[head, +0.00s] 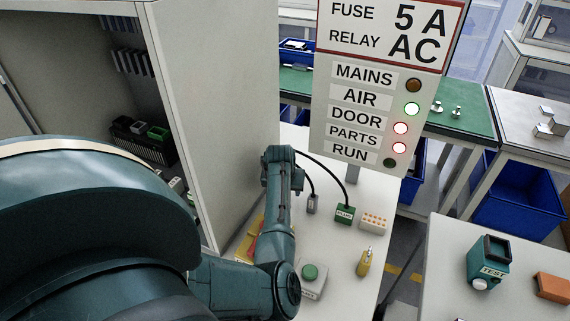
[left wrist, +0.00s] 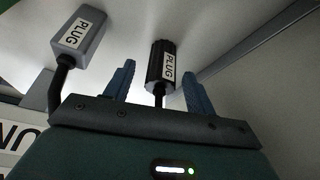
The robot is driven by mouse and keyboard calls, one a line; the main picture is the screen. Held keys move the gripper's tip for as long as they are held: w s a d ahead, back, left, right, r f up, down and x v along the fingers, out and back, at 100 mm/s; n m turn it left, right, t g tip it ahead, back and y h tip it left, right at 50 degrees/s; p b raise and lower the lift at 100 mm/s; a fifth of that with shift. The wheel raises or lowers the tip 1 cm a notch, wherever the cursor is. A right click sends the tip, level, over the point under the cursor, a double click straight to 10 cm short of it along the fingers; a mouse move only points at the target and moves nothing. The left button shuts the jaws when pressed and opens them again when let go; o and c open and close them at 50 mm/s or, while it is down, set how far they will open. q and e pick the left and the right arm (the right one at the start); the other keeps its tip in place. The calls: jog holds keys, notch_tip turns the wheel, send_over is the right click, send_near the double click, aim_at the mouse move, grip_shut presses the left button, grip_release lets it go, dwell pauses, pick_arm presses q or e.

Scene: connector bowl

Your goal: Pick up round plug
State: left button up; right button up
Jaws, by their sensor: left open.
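The round plug (left wrist: 161,66) is a black ribbed cylinder with a white PLUG label and a dark cable. In the left wrist view it stands between the two blue fingers of my left gripper (left wrist: 158,70), which is open, with a gap on each side. In the head view my left arm reaches over the white table, and its fingertips and the round plug are hidden. A grey rectangular plug (left wrist: 80,32) is to the left in the wrist view; it also shows in the head view (head: 312,204). My right gripper is not in view.
A green plug (head: 345,213), an orange-dotted white block (head: 374,223), a yellow bottle-like item (head: 364,262) and a green button box (head: 312,280) share the table (head: 335,255). A tall cabinet (head: 215,110) stands left; a status sign (head: 375,110) rises behind.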

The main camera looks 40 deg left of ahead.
pick_arm(q)
jog(key=shift+c, duration=0.2)
jog(key=c, duration=1)
